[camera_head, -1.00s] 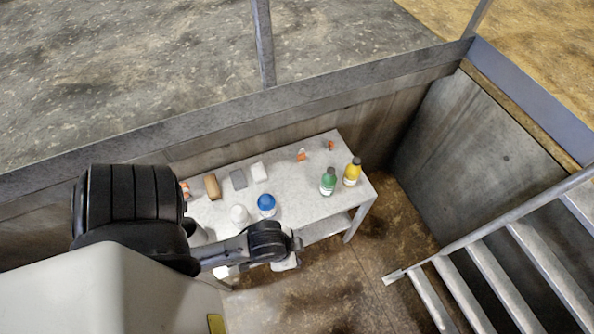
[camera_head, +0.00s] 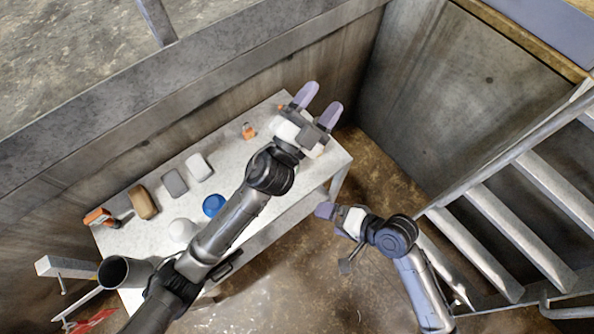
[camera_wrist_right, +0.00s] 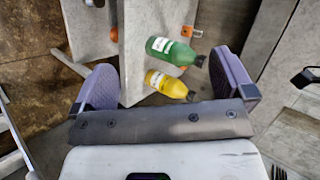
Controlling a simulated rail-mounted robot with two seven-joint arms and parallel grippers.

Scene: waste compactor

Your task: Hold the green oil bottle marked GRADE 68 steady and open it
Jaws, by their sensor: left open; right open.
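The green oil bottle (camera_wrist_right: 172,50) shows in the right wrist view on the light table, its black cap pointing right and its white label too small to read. In the head view it is hidden behind my left gripper (camera_head: 321,102). That gripper is open over the table's right end, and I see nothing between its fingers. My right gripper (camera_head: 335,212) is off the table's front right corner, pointing left. In its wrist view (camera_wrist_right: 165,66) its fingers are spread and empty, with both bottles beyond them.
The table (camera_head: 155,184) also holds a blue-topped item (camera_head: 214,206), a white item (camera_head: 181,230), a brown block (camera_head: 143,202) and small orange items. Metal stairs (camera_head: 510,230) are at right; a wall backs the table.

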